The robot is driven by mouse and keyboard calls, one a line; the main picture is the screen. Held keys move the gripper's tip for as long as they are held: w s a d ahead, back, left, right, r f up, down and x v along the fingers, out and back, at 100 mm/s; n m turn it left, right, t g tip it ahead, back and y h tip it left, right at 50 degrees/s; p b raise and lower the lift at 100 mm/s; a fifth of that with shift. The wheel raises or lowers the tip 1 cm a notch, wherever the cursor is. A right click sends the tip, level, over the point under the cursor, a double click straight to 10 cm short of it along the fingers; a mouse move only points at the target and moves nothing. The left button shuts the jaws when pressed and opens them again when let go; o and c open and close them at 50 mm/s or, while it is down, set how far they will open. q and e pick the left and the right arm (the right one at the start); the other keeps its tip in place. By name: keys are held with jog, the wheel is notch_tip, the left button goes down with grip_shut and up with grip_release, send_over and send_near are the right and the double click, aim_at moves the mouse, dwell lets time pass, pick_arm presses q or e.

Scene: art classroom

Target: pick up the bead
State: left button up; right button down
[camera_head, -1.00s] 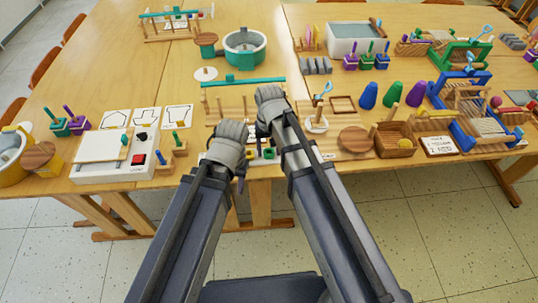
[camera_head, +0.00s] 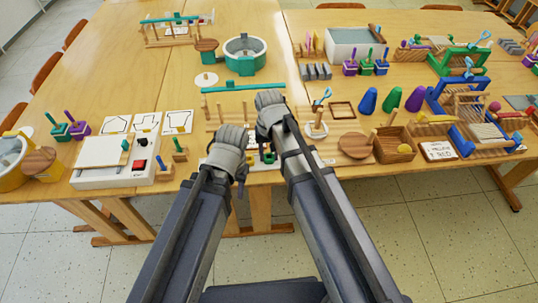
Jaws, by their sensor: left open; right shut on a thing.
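My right gripper (camera_head: 263,140) is at the front middle of the table, pointing down just above the surface. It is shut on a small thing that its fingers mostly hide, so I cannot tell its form. A small green piece (camera_head: 268,157) shows just below its fingers; I cannot tell whether it is held. My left gripper (camera_head: 239,180) is open, lower and to the left, by the table's front edge. No bead can be made out for certain. A round yellow piece (camera_head: 404,149) sits in the wooden basket (camera_head: 388,156) to the right.
A wooden rack with a teal bar (camera_head: 238,87) stands just behind my grippers. A white box with a red button (camera_head: 92,177) is at the left. A round wooden board (camera_head: 355,146), coloured cones (camera_head: 392,99) and a blue loom (camera_head: 450,97) are at the right.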

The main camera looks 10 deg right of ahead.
pick_arm(q)
notch_tip(320, 180, up, 10)
jog(key=p, duration=0.9)
jog(key=shift+f, duration=0.15)
pick_arm(e)
notch_tip(320, 180, up, 10)
jog(key=shift+f, duration=0.15)
